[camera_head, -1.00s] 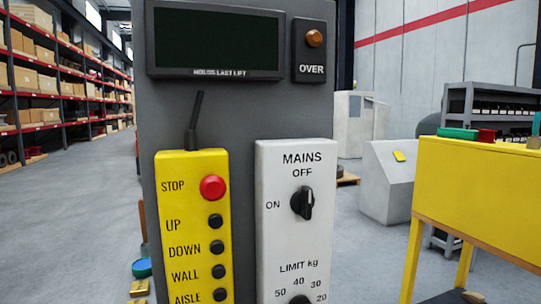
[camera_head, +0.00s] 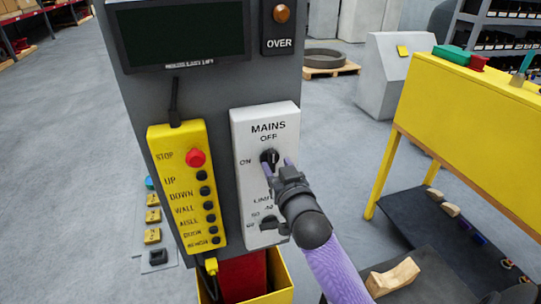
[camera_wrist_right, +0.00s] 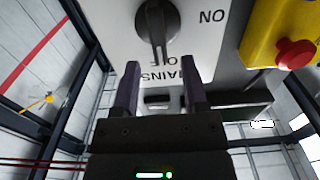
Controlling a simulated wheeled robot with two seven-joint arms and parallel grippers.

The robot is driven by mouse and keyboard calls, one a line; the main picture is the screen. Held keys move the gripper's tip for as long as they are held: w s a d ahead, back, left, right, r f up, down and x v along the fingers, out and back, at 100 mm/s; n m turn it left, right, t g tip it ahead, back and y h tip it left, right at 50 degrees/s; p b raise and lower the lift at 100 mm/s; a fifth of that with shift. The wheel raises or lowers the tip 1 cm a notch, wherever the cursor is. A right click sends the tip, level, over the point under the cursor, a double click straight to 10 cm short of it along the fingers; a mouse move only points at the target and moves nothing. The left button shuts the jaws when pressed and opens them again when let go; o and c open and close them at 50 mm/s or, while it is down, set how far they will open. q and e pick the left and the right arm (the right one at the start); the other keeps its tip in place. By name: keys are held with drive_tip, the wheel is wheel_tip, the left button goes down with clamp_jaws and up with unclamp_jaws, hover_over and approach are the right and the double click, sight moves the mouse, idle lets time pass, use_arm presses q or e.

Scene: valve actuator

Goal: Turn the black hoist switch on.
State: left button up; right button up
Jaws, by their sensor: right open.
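The black hoist switch (camera_head: 268,157) is a rotary knob on the white MAINS panel (camera_head: 262,115). OFF is printed above it and ON to its left. Its bar appears upright, in line with OFF. In the right wrist view the knob (camera_wrist_right: 157,22) is at the top, with the lettering upside down. My right gripper (camera_head: 279,172) is in front of the panel, just at the knob's lower right in the head view. Its two purple fingers are apart and empty, and they also show in the wrist view (camera_wrist_right: 160,72). The knob seems beyond the fingertips; contact cannot be told. My left gripper is not in view.
A yellow button box (camera_head: 188,190) with a red STOP button (camera_head: 195,158) is left of the panel. A dark display (camera_head: 180,35) and an OVER lamp (camera_head: 283,13) are above. A yellow bin (camera_head: 277,285) is below. A yellow cabinet (camera_head: 470,120) stands at right.

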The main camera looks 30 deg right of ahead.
sight(271, 160)
drive_tip(key=shift+x, duration=1.35)
clamp_jaws()
